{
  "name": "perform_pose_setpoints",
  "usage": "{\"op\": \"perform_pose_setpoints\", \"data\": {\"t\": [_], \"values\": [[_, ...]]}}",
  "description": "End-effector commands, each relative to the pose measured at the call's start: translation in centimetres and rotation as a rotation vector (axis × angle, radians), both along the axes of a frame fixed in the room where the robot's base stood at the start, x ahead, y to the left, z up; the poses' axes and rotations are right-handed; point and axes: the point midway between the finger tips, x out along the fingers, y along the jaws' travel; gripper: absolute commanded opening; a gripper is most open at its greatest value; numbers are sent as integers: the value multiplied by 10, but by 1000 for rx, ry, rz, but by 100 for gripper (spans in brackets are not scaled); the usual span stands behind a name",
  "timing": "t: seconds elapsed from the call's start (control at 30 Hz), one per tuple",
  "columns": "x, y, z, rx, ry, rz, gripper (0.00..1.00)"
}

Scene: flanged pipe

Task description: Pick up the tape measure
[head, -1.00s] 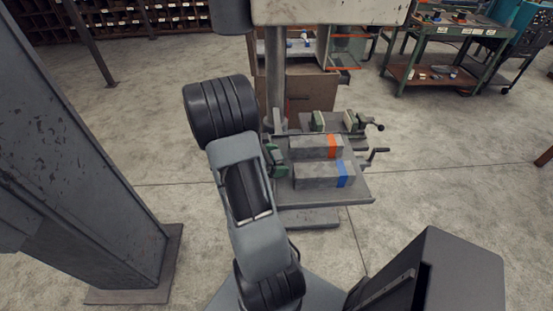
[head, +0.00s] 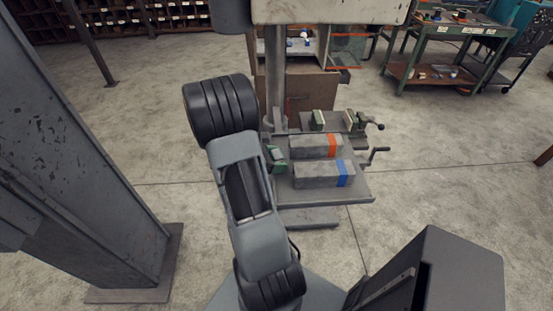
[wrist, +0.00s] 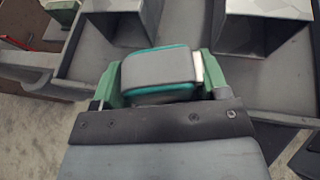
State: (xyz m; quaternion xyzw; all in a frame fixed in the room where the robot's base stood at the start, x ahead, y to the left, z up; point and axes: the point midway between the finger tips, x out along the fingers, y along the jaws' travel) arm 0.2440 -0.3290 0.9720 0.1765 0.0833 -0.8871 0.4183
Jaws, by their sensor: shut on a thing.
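The tape measure (wrist: 158,69) is a rounded grey block with teal edges and a pale end at the right, seen close up in the wrist view. My gripper (wrist: 163,78) has a green jaw on each side of it and is shut on it. In the head view my gripper (head: 279,158) shows as a small green shape at the left edge of the drill press table, partly behind my arm. I cannot make out the tape measure there.
The grey table (head: 345,194) carries a block with an orange band (head: 312,146), a block with a blue band (head: 318,174) and a vise (head: 345,121) at the back. A steel column (head: 85,150) stands at the left.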

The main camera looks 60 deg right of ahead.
Motion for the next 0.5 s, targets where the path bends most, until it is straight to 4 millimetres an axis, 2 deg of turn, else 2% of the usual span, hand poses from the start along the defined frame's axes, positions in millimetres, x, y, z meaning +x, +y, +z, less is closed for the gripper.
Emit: {"op": "perform_pose_setpoints", "data": {"t": [0.27, 0.43, 0.5], "values": [[0, 0, 10, -3, -3, -1, 32], [0, 0, 35, -5, -6, 0, 32], [-7, 6, 44, -3, -4, 0, 32]]}}
